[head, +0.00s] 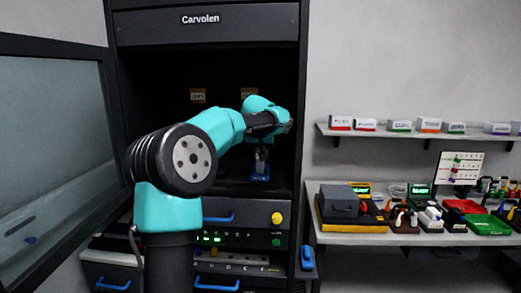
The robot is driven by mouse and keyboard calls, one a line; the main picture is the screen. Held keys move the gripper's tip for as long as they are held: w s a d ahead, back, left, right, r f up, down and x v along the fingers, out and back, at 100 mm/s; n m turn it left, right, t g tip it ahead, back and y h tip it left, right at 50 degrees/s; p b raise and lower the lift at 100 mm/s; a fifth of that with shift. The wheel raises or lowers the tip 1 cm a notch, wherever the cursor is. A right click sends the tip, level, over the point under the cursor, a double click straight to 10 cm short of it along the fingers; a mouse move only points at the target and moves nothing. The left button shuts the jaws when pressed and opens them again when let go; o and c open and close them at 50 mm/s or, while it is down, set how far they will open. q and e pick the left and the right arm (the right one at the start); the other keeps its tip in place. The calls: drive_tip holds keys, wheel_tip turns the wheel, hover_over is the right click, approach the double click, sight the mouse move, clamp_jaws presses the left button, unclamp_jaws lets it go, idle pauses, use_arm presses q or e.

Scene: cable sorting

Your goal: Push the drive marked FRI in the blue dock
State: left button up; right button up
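My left arm rises from the lower left and reaches into the dark rack bay. Its gripper (261,161) points down, just above a small blue object (260,178) on the bay floor. This may be the blue dock, but it is too small to be sure. I cannot tell whether the fingers are open or shut, or whether a drive is between them. No FRI marking can be read. My arm hides part of the bay. My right gripper is not in view.
Below are drawers with blue handles (218,218). A glass door (50,150) stands at left. A cluttered bench (345,238) and a shelf (400,134) with small boxes are at right.

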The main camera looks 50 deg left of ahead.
use_arm(q)
drive_tip(key=shift+f, duration=0.75)
idle(0.9)
drive_tip(key=o, duration=1.6)
drive_tip(key=shift+r, duration=3.5)
